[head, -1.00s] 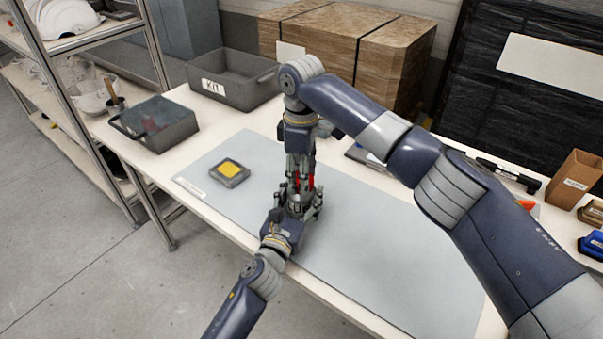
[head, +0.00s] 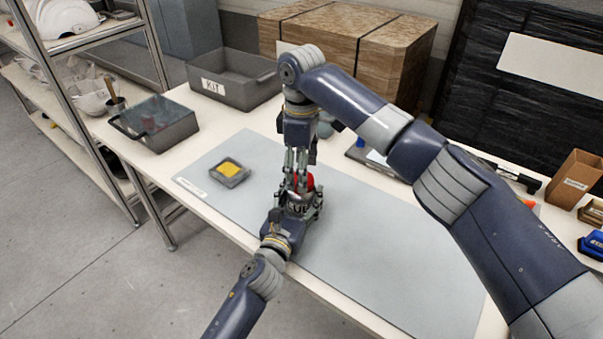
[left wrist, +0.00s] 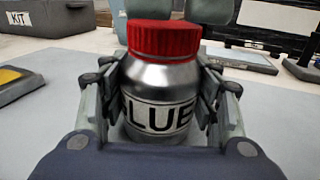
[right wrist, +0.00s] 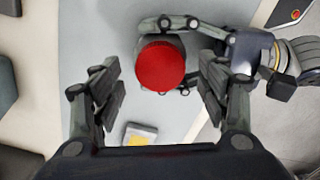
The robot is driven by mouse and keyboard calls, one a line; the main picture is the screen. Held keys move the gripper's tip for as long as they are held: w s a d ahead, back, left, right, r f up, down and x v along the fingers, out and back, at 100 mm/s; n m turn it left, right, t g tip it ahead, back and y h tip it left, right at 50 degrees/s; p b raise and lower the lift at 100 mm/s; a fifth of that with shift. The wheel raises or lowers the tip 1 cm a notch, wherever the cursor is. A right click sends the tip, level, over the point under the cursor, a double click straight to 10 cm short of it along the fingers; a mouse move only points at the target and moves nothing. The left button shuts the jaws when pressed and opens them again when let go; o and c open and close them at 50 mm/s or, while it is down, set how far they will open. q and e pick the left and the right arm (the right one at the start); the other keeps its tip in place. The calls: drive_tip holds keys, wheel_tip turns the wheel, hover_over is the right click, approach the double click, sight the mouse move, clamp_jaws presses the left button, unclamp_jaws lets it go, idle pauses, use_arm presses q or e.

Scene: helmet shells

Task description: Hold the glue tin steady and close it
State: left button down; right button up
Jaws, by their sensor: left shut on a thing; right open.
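The glue tin is a silver metal container with a partly visible "LUE" label (left wrist: 160,112). It stands upright on the grey mat (head: 390,250). My left gripper (head: 303,206) is shut around its body from the near side. A red lid (left wrist: 165,38) sits level on the tin's top; how tight it is I cannot tell. The lid also shows in the right wrist view (right wrist: 161,67) and the head view (head: 309,182). My right gripper (right wrist: 160,85) points down over the lid, open, with its fingers apart on either side. In the head view its fingers partly hide the lid.
A dark square holder with a yellow pad (head: 230,171) lies left of the tin. A grey KIT bin (head: 232,92) and a dark lidded box (head: 157,133) stand at the table's back left. The mat's right half is clear below my right arm.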

wheel_tip(320, 180, up, 10)
idle(0.3)
drive_tip(key=shift+r, duration=0.1)
use_arm(q)
drive_tip(key=shift+c, duration=2.4)
unclamp_jaws()
drive_tip(key=v, duration=1.2)
